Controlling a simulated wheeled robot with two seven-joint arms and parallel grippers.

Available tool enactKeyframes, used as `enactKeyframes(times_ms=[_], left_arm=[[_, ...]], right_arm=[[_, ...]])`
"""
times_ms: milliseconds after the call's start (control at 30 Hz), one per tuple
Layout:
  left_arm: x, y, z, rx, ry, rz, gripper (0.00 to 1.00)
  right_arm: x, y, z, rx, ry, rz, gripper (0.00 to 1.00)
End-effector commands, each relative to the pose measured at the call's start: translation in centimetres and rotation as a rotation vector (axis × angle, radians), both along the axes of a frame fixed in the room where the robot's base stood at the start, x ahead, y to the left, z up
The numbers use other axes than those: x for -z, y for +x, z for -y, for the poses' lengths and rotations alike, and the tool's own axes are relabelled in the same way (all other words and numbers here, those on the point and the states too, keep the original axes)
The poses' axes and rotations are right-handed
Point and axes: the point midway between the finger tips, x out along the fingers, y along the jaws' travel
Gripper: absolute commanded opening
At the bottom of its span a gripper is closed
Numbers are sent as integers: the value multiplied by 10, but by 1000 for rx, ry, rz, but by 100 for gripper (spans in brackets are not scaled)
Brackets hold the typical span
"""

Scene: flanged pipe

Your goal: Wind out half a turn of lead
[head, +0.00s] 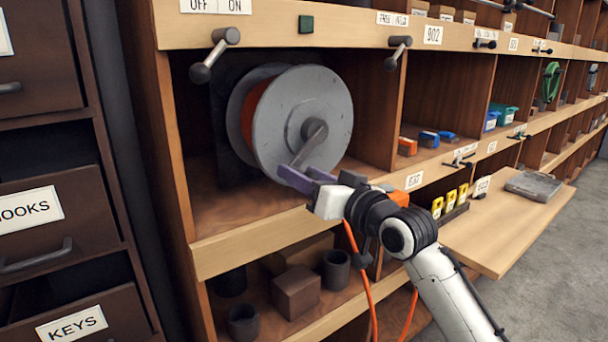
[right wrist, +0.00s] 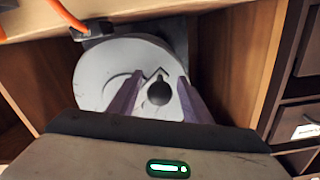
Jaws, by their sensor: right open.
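A grey cable reel (head: 325,95) stands in an open shelf bay, with orange lead (head: 250,110) wound behind its front disc. A grey crank (head: 305,150) runs from its hub down and left towards my right gripper (head: 303,176). My right gripper is open at the lower front of the disc. In the right wrist view the reel (right wrist: 95,75) shows with a dark round crank part (right wrist: 158,91) between the purple fingers (right wrist: 158,100). I cannot tell whether the fingers touch it. Orange lead (head: 372,300) hangs below, beside my arm. My left gripper is not in view.
Knobbed levers (head: 215,55) stick out from the rail above the bay, under an OFF/ON label (head: 215,5). Blocks and cylinders (head: 297,292) sit on the lower shelf. A pull-out board (head: 510,225) juts out at right. Drawers (head: 60,215) stand at left.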

Motion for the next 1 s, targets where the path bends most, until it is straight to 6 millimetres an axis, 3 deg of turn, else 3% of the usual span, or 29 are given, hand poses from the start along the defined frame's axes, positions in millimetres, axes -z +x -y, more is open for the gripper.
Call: enactKeyframes(times_ms=[167,433,1000], left_arm=[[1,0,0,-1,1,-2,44],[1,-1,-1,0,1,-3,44],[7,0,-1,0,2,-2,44]], right_arm=[[0,0,0,0,0,0,45],[0,0,0,0,0,0,1],[11,6,9,2,-113,79,0]])
